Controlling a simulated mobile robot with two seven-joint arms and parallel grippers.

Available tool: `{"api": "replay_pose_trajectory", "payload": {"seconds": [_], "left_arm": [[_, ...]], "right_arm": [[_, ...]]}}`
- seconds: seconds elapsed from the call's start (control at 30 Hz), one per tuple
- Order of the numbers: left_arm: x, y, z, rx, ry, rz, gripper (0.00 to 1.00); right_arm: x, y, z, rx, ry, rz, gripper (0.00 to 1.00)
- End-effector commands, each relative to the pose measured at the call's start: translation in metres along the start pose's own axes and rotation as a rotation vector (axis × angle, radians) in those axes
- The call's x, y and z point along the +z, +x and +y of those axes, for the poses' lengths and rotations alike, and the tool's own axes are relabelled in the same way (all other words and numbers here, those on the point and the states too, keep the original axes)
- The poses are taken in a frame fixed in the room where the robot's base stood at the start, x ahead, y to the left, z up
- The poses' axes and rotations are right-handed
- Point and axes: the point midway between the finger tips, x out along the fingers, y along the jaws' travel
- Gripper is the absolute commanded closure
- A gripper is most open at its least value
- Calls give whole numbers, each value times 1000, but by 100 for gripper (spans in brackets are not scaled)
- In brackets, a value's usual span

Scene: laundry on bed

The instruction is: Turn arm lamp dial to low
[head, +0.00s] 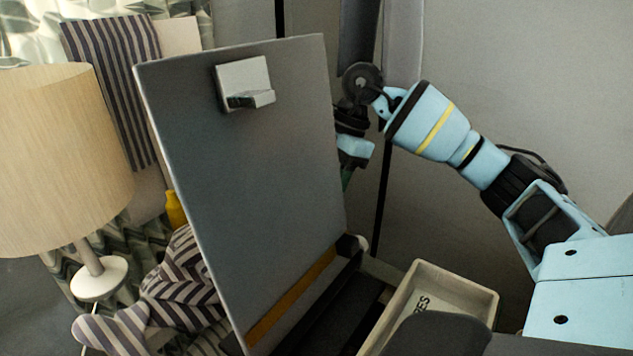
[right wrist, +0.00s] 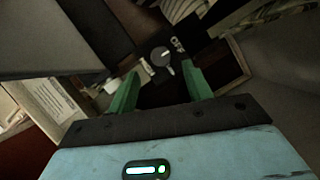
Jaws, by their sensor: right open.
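In the right wrist view a small round grey dial (right wrist: 161,55) with a pale pointer line lies just beyond my fingertips, roughly midway between them. My right gripper (right wrist: 160,71) is open, with its two green fingers apart and nothing between them. The fingers look clear of the dial, but the exact gap cannot be told. The dial cannot be made out there. My left gripper is not in view.
The grey panel (head: 245,190) with a pale bracket (head: 244,83) stands close beside my right gripper. A beige-shaded lamp (head: 60,160) and a striped pillow (head: 185,285) are at left. An open beige box (head: 485,300) is at lower right. A plain wall (head: 540,90) is behind.

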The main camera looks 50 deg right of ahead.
Motion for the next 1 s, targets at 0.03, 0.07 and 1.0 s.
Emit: {"api": "replay_pose_trajectory", "payload": {"seconds": [0.03,0.07,1.0], "left_arm": [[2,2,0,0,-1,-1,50],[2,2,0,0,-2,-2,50],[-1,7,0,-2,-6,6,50]], "right_arm": [[-1,10,1,6,1,2,50],[-1,15,0,5,1,2,50],[0,58,0,1,0,0,81]]}}
